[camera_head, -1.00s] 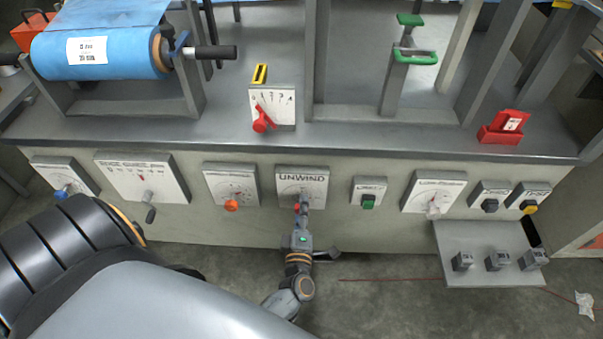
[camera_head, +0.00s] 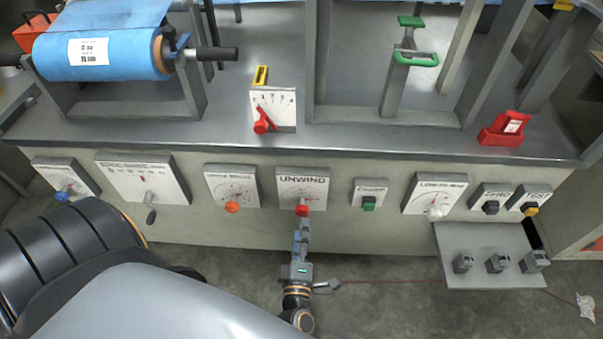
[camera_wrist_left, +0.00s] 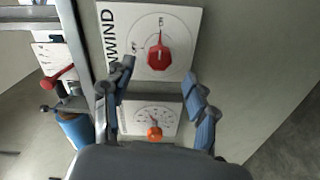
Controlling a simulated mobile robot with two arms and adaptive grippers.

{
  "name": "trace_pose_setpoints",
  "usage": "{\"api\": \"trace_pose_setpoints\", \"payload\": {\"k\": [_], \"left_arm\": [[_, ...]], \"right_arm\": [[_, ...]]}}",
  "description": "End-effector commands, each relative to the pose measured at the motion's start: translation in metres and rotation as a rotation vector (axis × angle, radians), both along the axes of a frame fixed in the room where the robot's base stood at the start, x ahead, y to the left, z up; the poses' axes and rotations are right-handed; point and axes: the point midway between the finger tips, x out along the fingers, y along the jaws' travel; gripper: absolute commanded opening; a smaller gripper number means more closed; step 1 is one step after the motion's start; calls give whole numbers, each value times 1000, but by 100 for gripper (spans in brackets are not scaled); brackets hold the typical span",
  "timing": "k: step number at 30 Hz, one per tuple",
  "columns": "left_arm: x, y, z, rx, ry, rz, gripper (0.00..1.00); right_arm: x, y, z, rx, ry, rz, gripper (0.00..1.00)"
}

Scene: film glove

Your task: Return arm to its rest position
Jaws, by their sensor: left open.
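My left gripper (camera_head: 302,238) is just below the UNWIND dial panel (camera_head: 316,187) on the front of the machine. The panel's red knob (camera_head: 302,210) stands clear above the fingertips. In the left wrist view my left gripper (camera_wrist_left: 158,92) has its two fingers spread apart with nothing between them. There the red knob (camera_wrist_left: 157,58) lies beyond the fingertips, untouched, on the white UNWIND panel (camera_wrist_left: 185,25). My right gripper is not in view.
A dial panel with an orange knob (camera_head: 232,207) is left of UNWIND; a green switch (camera_head: 368,203) is right. A grey shelf (camera_head: 450,272) with several small grey blocks juts out at right. Floor (camera_head: 390,310) below is open.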

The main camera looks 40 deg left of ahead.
Motion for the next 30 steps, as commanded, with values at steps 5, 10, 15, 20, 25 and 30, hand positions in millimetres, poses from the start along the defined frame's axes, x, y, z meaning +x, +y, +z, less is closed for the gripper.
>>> {"api": "trace_pose_setpoints", "payload": {"k": [5, 10, 15, 20, 25, 30], "left_arm": [[-3, -2, 0, 0, 0, 0, 58], [-2, -2, 0, 0, 0, 0, 58], [-2, -1, 0, 0, 0, 0, 58], [4, -8, 0, 20, 24, -52, 58], [27, -47, -6, 137, 164, -324, 58], [27, -95, -32, 358, 411, -688, 58]], "right_arm": [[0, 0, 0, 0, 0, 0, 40], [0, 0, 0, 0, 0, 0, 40], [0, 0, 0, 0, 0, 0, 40], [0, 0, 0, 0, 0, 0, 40], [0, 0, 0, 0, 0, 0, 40], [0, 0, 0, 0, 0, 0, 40]]}}
